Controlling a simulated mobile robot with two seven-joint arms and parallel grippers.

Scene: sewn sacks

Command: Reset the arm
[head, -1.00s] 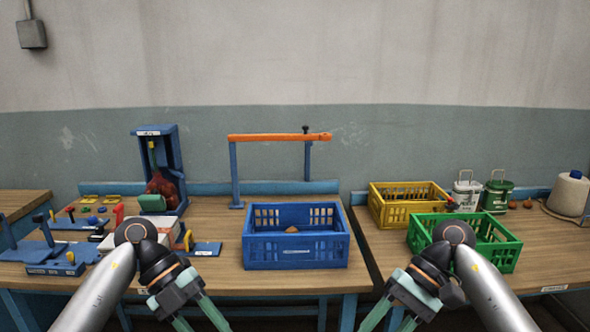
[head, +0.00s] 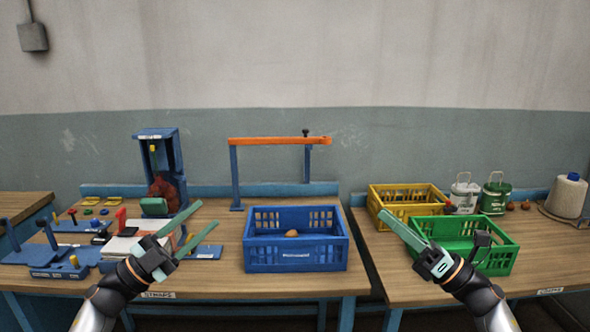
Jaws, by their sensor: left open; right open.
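My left gripper (head: 208,214) is open and empty, raised at the left of the front table, with its green fingers pointing up and right. It is in front of the sack stand and partly covers a white block. My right gripper (head: 403,226) is raised at the right, its green fingers pointing up and left. It is open, though its fingers look nearly in line from here, and nothing shows between them. It passes in front of the green crate (head: 497,259) and close to the yellow crate (head: 383,204).
A blue crate (head: 296,257) with a small brown item (head: 291,233) stands between the arms. Behind it is an orange-topped frame (head: 280,140). A blue stand (head: 155,134) holds a reddish-brown sack (head: 164,190). Two tins and a thread cone (head: 567,197) are at the right.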

